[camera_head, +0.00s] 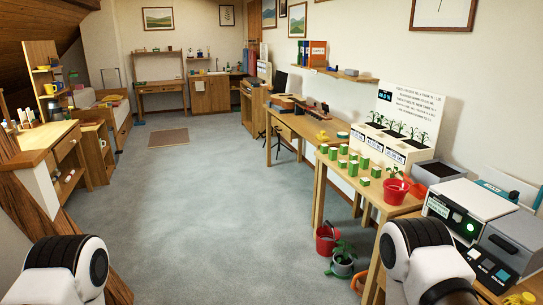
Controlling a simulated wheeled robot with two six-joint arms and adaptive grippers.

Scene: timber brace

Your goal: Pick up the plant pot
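Two potted plants are in view, and I cannot tell which one the task means. A red pot (394,191) with a small green plant stands on the wooden table at the right. Parts of both my arms show at the bottom left and bottom right. Neither gripper is in view, and both pots stand clear of my visible arm parts.
Several green-and-white boxes (363,162) stand on the table beside the red pot. A red bucket (327,239) is on the floor. White and grey devices (466,213) fill the near right bench. A timber post (32,190) and shelves are at left. The middle floor (210,220) is clear.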

